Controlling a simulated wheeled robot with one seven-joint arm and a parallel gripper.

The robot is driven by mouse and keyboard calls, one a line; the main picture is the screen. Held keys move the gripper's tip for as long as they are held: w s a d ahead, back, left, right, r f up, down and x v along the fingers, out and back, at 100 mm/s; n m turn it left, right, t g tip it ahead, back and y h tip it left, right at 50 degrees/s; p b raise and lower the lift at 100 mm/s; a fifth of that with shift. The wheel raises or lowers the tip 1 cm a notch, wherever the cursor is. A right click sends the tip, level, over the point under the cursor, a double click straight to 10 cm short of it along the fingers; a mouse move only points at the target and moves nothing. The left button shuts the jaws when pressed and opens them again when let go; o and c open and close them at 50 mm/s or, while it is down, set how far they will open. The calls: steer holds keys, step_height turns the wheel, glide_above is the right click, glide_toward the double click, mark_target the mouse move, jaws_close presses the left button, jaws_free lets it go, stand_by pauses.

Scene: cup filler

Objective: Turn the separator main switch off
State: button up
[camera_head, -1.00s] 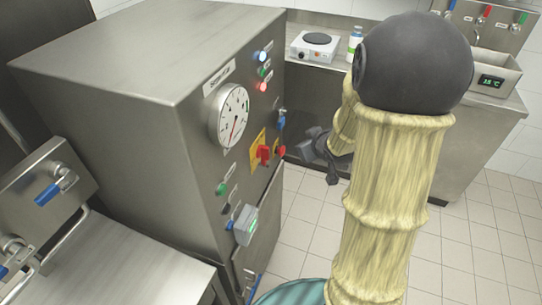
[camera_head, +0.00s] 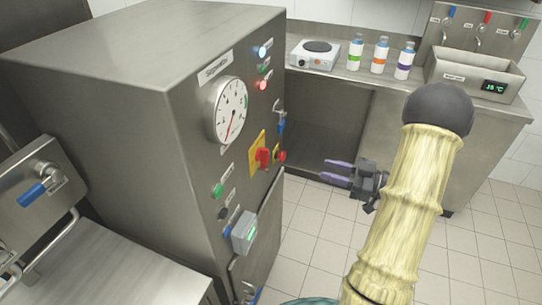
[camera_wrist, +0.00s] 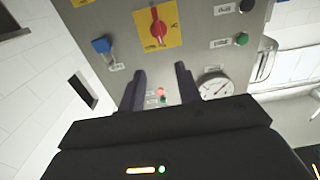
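The separator (camera_head: 110,60) is a grey steel cabinet at left in the head view. Its main switch looks to be the red rotary handle on a yellow plate (camera_head: 258,146) on the front panel. The handle (camera_wrist: 157,28) also shows at the top of the wrist view, lengthwise up and down in that picture. Its printed position marks are too small to read surely. My gripper (camera_head: 325,171) is in front of the panel, to the right of the switch and apart from it. Its two dark fingers (camera_wrist: 160,70) are spread with nothing between them.
A red button (camera_head: 281,156) sits close beside the switch. A gauge (camera_head: 230,111), lamps, a blue-handled valve (camera_head: 282,120) and a small grey box (camera_head: 243,233) share the panel. A counter with bottles (camera_head: 379,56) and a hot plate (camera_head: 315,54) stands behind. Tiled floor is open at right.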

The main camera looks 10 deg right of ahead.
mark_target(265, 159)
steer(key=shift+w+a, duration=0.1)
steer(key=p+x, duration=0.2)
steer(key=x, duration=1.5)
steer(key=shift+w+a, duration=0.1)
jaws_close()
